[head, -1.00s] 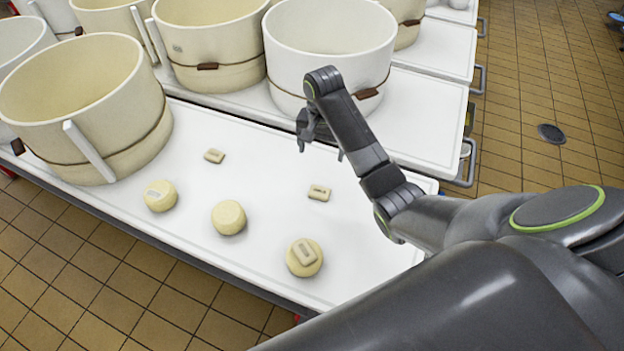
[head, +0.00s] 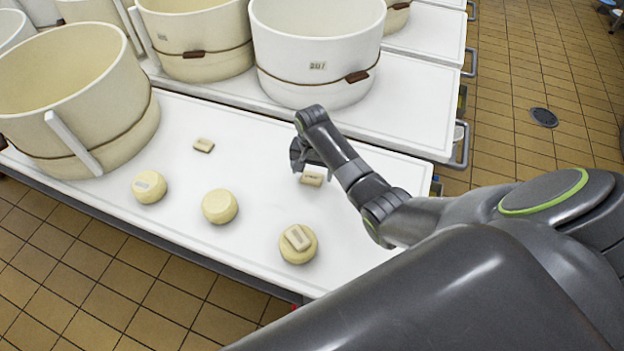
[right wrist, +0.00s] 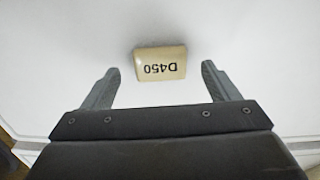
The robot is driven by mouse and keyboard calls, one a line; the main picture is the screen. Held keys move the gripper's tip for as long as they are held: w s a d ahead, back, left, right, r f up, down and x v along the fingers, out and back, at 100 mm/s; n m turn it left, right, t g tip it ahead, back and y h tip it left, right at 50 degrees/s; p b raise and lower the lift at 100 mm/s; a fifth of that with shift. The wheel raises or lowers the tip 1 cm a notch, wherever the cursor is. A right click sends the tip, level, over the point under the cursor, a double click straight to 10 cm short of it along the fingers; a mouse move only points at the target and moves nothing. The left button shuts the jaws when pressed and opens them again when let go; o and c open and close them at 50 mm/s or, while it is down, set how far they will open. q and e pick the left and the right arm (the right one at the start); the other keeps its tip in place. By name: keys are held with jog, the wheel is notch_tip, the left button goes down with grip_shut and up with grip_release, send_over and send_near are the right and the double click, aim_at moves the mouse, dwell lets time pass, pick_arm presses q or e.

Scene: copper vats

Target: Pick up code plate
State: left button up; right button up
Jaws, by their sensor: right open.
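A small cream code plate (head: 312,177) lies on the white table under my right gripper (head: 308,168). In the right wrist view the code plate (right wrist: 160,64) carries dark print reading D450, upside down. My right gripper (right wrist: 157,78) is open there, with one finger to each side and the plate a little beyond the fingertips, not gripped. A second code plate (head: 203,145) lies bare on the table further left. Another plate (head: 298,237) rests on top of a round cheese. A paler one (head: 146,182) is on the leftmost cheese. My left gripper is not in view.
Several cream vats stand at the back and left, among them a large one (head: 318,50) behind my right gripper. A middle cheese (head: 220,206) has no plate on it. The white table (head: 250,150) is clear around the D450 plate.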

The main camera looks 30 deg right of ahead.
jog(key=shift+f, duration=0.95)
jog(key=shift+c, duration=0.3)
jog(key=c, duration=1)
jog(key=shift+r, duration=0.2)
